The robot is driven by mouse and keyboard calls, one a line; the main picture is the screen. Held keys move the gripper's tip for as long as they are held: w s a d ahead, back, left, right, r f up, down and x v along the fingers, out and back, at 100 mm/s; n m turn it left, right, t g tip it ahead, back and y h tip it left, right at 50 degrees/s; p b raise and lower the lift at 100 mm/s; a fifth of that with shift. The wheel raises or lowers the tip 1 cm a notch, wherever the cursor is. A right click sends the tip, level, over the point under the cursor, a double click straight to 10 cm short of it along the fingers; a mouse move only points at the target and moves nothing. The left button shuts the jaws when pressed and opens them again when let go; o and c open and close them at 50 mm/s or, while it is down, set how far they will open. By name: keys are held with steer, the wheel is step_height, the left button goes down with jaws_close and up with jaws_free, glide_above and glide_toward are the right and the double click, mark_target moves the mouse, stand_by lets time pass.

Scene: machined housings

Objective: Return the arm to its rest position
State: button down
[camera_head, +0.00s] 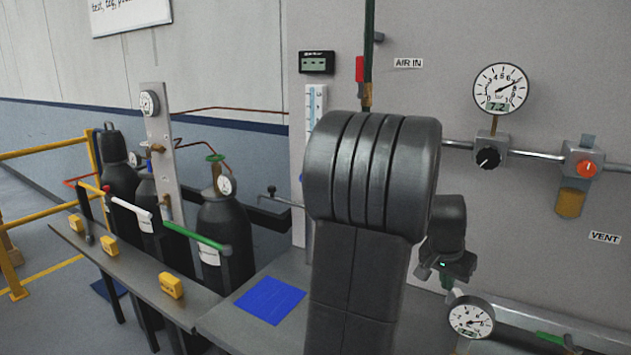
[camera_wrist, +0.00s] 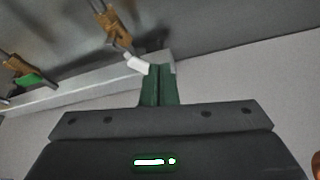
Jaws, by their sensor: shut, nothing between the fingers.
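My arm rises in the middle of the head view, a thick dark grey link bent at a rounded ribbed joint. Its wrist end shows behind it to the right, in front of the grey panel (camera_head: 460,90). My gripper (camera_wrist: 160,86) shows in the wrist view, its two green fingers together with nothing between them. A white-handled lever (camera_wrist: 138,63) on a brass-coloured valve (camera_wrist: 112,30) appears close beyond the fingertips; I cannot tell whether they touch.
A round gauge (camera_head: 471,317) sits low on the panel beside my wrist, and a larger gauge (camera_head: 501,89) is higher. Gas cylinders (camera_head: 226,235) stand left behind a grey shelf (camera_head: 190,308). A blue square (camera_head: 270,299) lies left of my arm. A yellow railing (camera_head: 40,215) is far left.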

steer(key=shift+s+a+f+n+y+p, duration=0.5)
steer(key=shift+s+a+f+n+p, duration=0.5)
steer(key=shift+s+f+n+p, duration=0.75)
steer(key=s+v, duration=0.1)
steer(key=v, duration=0.7)
steer(key=shift+r+t, duration=0.15)
steer(key=shift+t, duration=0.25)
steer(key=shift+s+a+m, duration=0.1)
steer(key=shift+a+m, duration=0.05)
steer(key=shift+m, duration=0.1)
